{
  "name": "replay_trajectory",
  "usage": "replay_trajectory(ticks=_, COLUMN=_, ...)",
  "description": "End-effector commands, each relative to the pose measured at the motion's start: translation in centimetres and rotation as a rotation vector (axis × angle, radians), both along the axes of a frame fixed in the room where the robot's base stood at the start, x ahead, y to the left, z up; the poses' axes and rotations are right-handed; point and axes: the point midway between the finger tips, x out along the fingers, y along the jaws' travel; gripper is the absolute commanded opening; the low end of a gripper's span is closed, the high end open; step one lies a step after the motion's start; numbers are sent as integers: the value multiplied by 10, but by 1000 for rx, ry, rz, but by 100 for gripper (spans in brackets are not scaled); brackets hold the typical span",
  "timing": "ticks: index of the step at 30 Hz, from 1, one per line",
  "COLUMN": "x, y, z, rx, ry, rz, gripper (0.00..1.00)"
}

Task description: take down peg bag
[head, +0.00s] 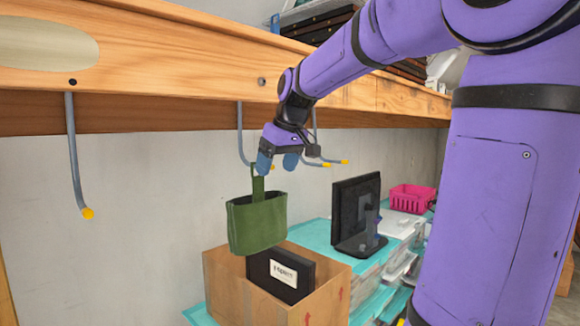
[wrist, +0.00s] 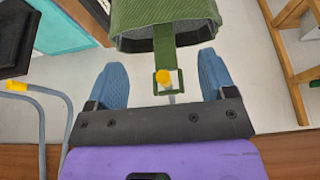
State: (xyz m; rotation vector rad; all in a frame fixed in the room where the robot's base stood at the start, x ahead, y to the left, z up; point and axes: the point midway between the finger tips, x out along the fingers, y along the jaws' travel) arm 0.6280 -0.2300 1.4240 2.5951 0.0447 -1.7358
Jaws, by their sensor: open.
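The green peg bag (head: 257,222) hangs open-topped below the wooden beam by a strap with a loop at its top. It also shows in the wrist view (wrist: 130,14), where the strap's loop (wrist: 155,82) is around a grey hook with a yellow tip (wrist: 163,75). My gripper (head: 277,162) is at the top of the strap. In the wrist view my gripper (wrist: 162,76) is open, one blue finger on each side of the loop, with a gap on both sides.
Below the bag stands a cardboard box (head: 235,285) holding a black item (head: 280,272). A monitor (head: 356,212) and pink basket (head: 411,198) are to the right.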

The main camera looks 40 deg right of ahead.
Motion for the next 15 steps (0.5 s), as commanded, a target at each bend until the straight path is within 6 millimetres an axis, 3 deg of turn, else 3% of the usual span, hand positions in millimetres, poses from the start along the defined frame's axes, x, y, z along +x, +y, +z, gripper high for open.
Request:
replay_trajectory(ticks=10, x=59, y=2, z=0, rx=0, ry=0, rz=0, gripper=77)
replay_trajectory(ticks=15, x=66, y=2, z=-18, rx=0, ry=1, rz=-1, gripper=77)
